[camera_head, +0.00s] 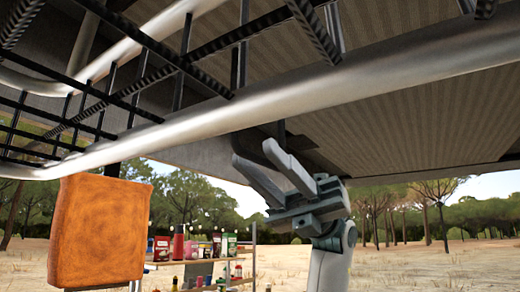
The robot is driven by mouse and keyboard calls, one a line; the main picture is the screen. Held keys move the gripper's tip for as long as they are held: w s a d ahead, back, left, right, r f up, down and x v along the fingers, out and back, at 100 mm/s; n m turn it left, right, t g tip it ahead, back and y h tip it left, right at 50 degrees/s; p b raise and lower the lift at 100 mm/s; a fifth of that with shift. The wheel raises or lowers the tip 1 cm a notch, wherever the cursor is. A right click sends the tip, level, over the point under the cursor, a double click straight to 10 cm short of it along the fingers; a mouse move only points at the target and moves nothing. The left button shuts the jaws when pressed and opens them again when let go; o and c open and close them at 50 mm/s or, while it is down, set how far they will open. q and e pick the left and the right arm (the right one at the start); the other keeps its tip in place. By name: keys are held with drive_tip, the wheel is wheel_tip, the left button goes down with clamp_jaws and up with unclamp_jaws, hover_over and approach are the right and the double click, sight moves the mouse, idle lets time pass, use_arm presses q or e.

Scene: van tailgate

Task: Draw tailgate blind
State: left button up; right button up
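A grey ribbed panel (420,125) spreads overhead at the upper right. It may be the tailgate or its blind; I cannot tell which. My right gripper (262,162) is raised in the middle, just under a thick silver tube and the panel's lower edge. Its two grey fingers point up and left with a gap between them, and I see nothing clearly held. A short dark piece (281,132) shows just above the fingertips; whether they touch it is unclear. My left gripper is not in view.
The silver tube (300,93) crosses the view, with a black grid (110,95) at the upper left. An orange-brown square pad (98,232) stands at the lower left. Behind is a shelf (200,262) with jars and packets. Open ground and trees lie beyond.

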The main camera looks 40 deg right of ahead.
drive_tip(key=shift+x, duration=0.95)
drive_tip(key=shift+s+d, duration=0.1)
drive_tip(key=shift+s, duration=0.1)
drive_tip(key=shift+r, duration=0.1)
drive_tip(key=shift+c, duration=0.4)
clamp_jaws()
